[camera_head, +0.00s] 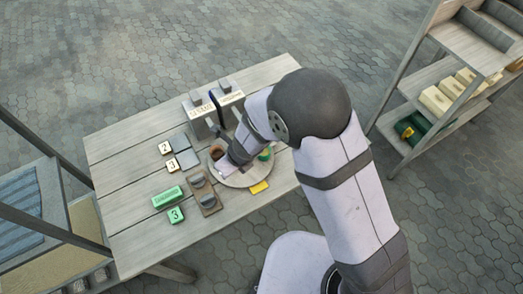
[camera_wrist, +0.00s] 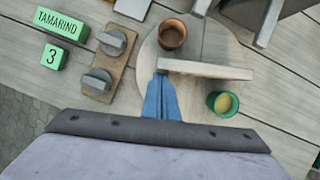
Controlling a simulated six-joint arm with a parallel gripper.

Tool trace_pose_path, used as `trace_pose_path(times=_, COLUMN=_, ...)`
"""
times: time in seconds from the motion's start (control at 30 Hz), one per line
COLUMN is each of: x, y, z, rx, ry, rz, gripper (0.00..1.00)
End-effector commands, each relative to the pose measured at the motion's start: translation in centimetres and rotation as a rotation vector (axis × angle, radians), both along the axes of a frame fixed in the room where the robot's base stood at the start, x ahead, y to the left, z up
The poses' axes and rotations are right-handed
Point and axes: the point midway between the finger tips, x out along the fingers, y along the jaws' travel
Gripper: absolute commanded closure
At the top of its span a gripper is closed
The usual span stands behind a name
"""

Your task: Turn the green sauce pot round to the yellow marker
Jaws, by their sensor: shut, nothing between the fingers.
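The green sauce pot (camera_wrist: 222,103), with pale yellow contents, sits on the right side of the round turntable (camera_wrist: 148,52) in the wrist view. In the head view the green pot (camera_head: 265,154) is partly hidden by my arm. A brown pot (camera_wrist: 172,35) stands on the turntable's far side. A pale bar (camera_wrist: 205,68) lies across the turntable. The yellow marker (camera_head: 259,187) lies on the table at the turntable's near edge and is out of the wrist view. My gripper (camera_wrist: 161,76) is shut and empty, its blue fingertips at the bar's left end; contact is unclear.
A board with two grey knobs (camera_wrist: 110,65) lies left of the turntable. Beyond it are a green labelled block (camera_head: 167,197) and a green tile marked 3 (camera_head: 176,215). Labelled grey-topped bins (camera_head: 201,108) stand behind.

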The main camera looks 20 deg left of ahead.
Motion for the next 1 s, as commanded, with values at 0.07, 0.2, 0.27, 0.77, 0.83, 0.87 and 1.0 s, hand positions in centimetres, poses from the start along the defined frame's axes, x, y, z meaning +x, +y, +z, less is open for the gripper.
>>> trace_pose_path(times=0.07, x=0.0, y=0.3, z=0.2, rx=0.0, ry=-0.001, rz=-0.03, gripper=1.0)
trace_pose_path(times=0.2, x=0.0, y=0.7, z=0.1, rx=0.0, ry=0.0, rz=-0.08, gripper=1.0)
trace_pose_path(times=0.27, x=0.0, y=0.8, z=0.1, rx=-0.001, ry=0.0, rz=-0.099, gripper=1.0)
trace_pose_path(times=0.77, x=0.4, y=2.1, z=0.3, rx=-0.001, ry=-0.001, rz=-0.272, gripper=1.0)
trace_pose_path(times=0.83, x=0.4, y=2.4, z=0.3, rx=0.0, ry=0.0, rz=-0.305, gripper=1.0)
trace_pose_path(times=0.87, x=0.5, y=2.5, z=0.3, rx=0.0, ry=0.0, rz=-0.32, gripper=1.0)
trace_pose_path(times=1.0, x=0.7, y=2.9, z=0.4, rx=-0.001, ry=-0.001, rz=-0.389, gripper=1.0)
